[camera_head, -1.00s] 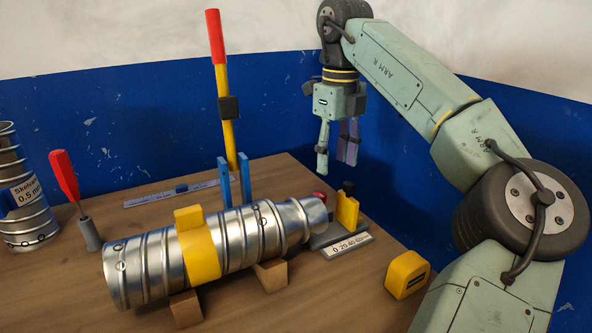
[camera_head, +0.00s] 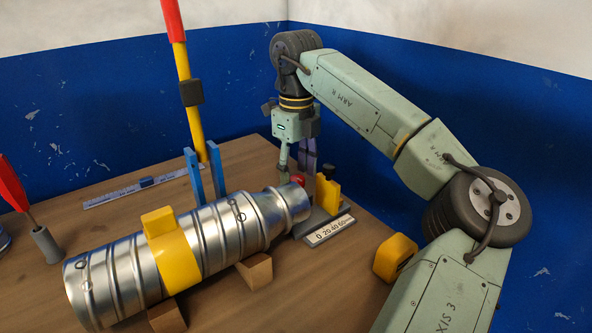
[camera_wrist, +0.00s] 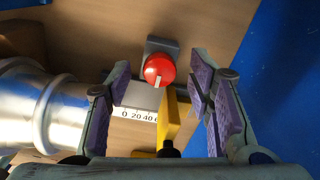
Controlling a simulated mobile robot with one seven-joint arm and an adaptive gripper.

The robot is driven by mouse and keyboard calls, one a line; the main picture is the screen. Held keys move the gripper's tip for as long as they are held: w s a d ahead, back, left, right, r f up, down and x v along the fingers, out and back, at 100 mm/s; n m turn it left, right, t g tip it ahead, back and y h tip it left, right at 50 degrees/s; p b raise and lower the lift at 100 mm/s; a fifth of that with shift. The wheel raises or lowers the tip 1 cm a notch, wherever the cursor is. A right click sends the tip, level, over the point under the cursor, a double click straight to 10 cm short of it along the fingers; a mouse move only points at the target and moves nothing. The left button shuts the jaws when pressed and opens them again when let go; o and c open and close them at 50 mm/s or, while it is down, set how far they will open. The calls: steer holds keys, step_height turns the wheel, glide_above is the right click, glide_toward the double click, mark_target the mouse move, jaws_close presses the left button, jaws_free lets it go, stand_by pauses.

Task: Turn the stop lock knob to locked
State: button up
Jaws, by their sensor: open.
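The red round knob (camera_wrist: 159,70) sits on a small grey block in the wrist view, with a white mark on its face pointing down in the picture. In the head view the knob (camera_head: 298,181) shows beside the spiral duct's narrow end, partly hidden. My gripper (camera_head: 296,174) is open and points down above the knob. In the wrist view its purple-padded fingers (camera_wrist: 161,74) stand to the left and right of the knob, apparently without touching it. A yellow stop plate (camera_wrist: 170,120) with a black knob (camera_wrist: 169,149) stands just below it in that picture.
The metal spiral duct (camera_head: 215,238) lies on wooden blocks left of my gripper. A printed scale (camera_head: 329,230) lies in front of the stop. A yellow tape measure (camera_head: 395,257), a tall yellow lever (camera_head: 190,110) and blue posts (camera_head: 203,178) stand nearby. The blue wall is close behind.

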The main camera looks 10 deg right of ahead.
steer(key=shift+f, duration=0.5)
steer(key=shift+c, duration=0.2)
jaws_close()
